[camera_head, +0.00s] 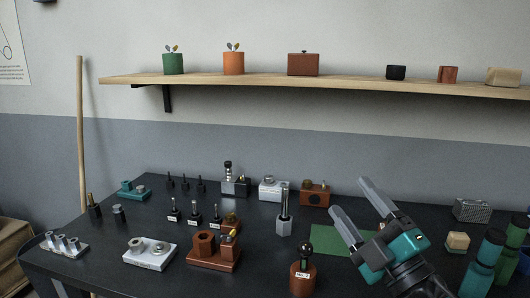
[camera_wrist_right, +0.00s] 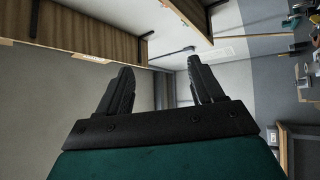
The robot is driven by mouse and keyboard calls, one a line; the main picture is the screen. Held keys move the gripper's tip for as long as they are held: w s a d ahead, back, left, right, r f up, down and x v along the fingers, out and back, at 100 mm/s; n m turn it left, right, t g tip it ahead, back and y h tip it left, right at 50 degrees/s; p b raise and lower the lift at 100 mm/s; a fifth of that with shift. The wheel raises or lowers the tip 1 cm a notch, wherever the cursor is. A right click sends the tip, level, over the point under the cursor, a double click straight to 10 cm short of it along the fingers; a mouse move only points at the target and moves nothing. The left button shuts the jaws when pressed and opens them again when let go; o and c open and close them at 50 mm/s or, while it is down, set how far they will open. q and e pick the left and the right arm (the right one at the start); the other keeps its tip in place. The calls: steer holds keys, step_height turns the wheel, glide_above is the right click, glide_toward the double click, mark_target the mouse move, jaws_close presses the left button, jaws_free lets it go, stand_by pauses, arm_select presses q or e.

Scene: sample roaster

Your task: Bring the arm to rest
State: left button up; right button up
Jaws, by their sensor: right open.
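My right gripper (camera_head: 361,206) is above the right part of the dark table (camera_head: 110,228) in the head view. Its two grey fingers are spread apart and point up and to the left, with nothing between them. In the right wrist view the same gripper (camera_wrist_right: 160,85) shows two dark fingers apart, with the empty room beyond. My left gripper is in neither view.
A green mat (camera_head: 330,240) lies beneath the right gripper. A brown device with a black knob (camera_head: 303,278) stands close to its left. Green bottles (camera_head: 484,265) stand to its right. Several small tools and blocks cover the table. A wooden shelf (camera_head: 270,82) runs along the wall.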

steer(key=s+d+f+m+g+h, duration=0.2)
steer(key=d+f+m+g+h, duration=0.1)
steer(key=d+f+m+h, duration=0.4)
steer(key=s+d+f+m+g+h, duration=0.2)
steer(key=s+f+m+h, duration=0.1)
steer(key=f+m+h, duration=0.4)
steer(key=s+a+f+m+g+y, duration=0.2)
steer(key=s+f+g, duration=0.4)
steer(key=s+f, duration=0.3)
steer(key=s+a+f+m+g+y, duration=0.1)
steer(key=s+f+m+g+y, duration=0.1)
steer(key=s+f+g, duration=0.65)
steer(key=w+a+f+n+t+y, duration=0.1)
steer(key=w+f+t, duration=0.4)
steer(key=t, duration=0.5)
steer(key=shift+w+a+f+y, duration=0.3)
steer(key=shift+a+f, duration=0.6)
